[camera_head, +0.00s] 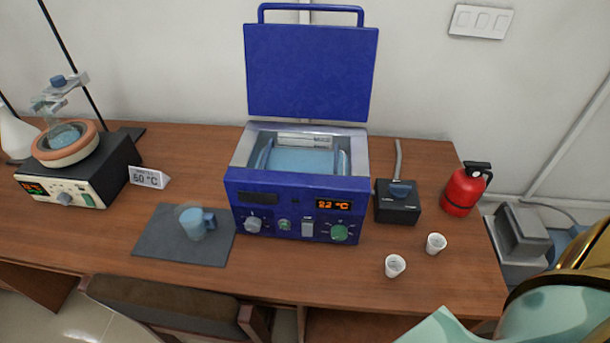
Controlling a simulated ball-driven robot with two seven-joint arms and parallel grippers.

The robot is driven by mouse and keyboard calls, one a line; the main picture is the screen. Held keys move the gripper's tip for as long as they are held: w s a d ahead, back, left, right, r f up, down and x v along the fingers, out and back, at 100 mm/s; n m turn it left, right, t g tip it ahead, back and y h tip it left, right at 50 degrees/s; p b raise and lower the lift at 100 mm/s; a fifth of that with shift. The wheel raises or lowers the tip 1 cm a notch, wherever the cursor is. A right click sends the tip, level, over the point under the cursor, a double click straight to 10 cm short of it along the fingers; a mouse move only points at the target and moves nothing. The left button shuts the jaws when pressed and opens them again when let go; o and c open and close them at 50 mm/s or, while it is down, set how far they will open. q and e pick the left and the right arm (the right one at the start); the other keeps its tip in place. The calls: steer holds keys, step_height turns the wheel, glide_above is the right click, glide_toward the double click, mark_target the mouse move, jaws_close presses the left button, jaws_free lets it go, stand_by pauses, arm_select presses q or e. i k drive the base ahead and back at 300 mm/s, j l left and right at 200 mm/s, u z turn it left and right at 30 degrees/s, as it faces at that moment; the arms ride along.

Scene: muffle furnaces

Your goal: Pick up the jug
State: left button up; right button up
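A small light-blue jug (193,224) with a blue handle on its right side stands upright on a dark grey mat (155,245), left of the blue heating bath. Its rim and handle are unobstructed. No gripper is near it or touching it. Part of my own arm, gold and pale teal, shows at the bottom right corner, but no gripper fingers show there. My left gripper is out of the picture.
A blue bath (237,205) with its lid up stands mid-table. A hotplate (92,190), a 50 °C sign (149,178), a black switch box (397,212), a red canister (462,192) and two white cups (395,266) (436,243) surround it. A chair (165,308) stands at the front edge.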

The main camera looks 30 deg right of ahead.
mark_target(191, 215)
steer(key=z, duration=0.35)
steer(key=i+j+z, duration=0.1)
steer(key=j+z, duration=0.9)
steer(key=i+l, duration=0.05)
